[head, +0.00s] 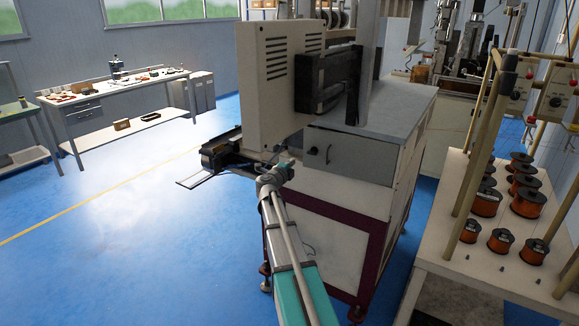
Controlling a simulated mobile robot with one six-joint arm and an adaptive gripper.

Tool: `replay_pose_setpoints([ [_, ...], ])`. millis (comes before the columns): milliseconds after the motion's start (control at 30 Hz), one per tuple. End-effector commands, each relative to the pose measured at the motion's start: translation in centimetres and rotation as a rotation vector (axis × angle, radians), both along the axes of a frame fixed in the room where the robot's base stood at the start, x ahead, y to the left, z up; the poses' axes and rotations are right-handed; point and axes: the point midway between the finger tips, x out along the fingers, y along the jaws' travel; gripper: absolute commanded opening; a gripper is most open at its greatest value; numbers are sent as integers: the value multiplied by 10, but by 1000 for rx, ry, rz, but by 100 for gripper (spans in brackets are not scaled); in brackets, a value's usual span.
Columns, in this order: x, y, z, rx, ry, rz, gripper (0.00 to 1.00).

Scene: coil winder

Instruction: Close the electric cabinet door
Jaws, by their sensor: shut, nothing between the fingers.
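The coil winder stands in the middle of the head view, with a beige vented housing (275,95) at its upper left. Below it, the base has a grey front panel (345,157) with a small handle. I cannot tell for sure which panel is the electric cabinet door, or how far it stands open. My arm reaches up from the bottom to the housing's lower edge. I cannot tell whether anything touches.
A white table (470,262) with several copper wire spools (528,203) and upright poles stands close on the right. A workbench (125,82) with small parts stands at the back left, beside a green-topped table (20,118). The blue floor (130,240) on the left is clear.

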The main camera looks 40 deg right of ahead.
Motion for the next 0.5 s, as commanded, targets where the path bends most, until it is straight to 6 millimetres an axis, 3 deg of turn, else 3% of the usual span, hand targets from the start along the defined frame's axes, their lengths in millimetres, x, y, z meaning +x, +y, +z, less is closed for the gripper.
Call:
replay_pose_setpoints([
  [500,39,-70,0,0,0,-1,0],
])
